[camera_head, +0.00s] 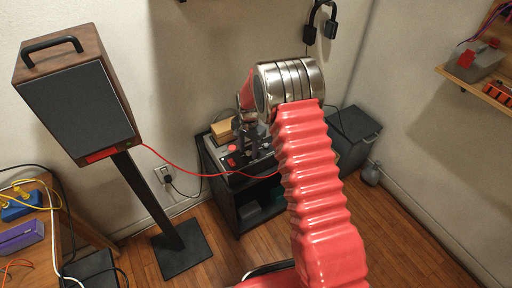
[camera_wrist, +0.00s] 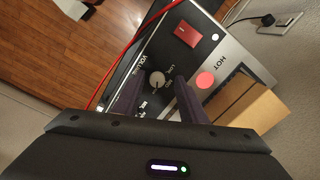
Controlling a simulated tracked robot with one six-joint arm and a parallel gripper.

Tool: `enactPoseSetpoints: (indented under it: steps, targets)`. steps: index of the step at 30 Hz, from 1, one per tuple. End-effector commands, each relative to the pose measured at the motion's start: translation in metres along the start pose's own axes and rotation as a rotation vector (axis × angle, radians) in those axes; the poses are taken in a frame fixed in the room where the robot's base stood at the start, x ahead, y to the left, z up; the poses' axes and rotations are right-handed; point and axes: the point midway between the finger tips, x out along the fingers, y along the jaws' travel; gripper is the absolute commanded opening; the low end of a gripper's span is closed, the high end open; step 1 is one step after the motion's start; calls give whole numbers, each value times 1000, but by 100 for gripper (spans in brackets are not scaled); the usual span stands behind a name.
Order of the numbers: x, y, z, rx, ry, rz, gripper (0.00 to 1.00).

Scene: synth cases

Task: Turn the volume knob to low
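The volume knob (camera_wrist: 157,79) is a small pale round knob on a dark panel (camera_wrist: 155,50) in the wrist view. Printed labels stand around it, with VOLUME and LOW on its upper side. I cannot make out where its pointer aims. My gripper (camera_wrist: 158,80) is open, with one dark finger on each side of the knob in the picture. I cannot tell whether the fingers touch it or how far above the panel they are. In the head view my gripper (camera_head: 246,142) is over the device on a black stand (camera_head: 225,190), and the knob is hidden.
A red rocker switch (camera_wrist: 187,34) and a round red button (camera_wrist: 205,79) beside the word HOT are close to the knob. A cardboard-brown box (camera_wrist: 247,108) sits at the panel's edge. A red cable (camera_head: 180,169) runs from the speaker (camera_head: 78,105) to the device.

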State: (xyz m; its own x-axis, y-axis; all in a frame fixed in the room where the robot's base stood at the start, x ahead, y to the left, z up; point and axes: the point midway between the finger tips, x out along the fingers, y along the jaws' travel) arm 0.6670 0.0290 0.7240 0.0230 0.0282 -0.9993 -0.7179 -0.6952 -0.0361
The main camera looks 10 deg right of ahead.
Motion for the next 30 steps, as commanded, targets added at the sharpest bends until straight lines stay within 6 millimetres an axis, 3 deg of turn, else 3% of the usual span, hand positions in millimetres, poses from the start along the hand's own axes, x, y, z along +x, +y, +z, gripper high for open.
enactPoseSetpoints:
  steps: [11, 30]
  targets:
    - [-13, 2, -5, 6, 4, -3, 38]
    - [-118, -2, -5, 2, 2, -1, 38]
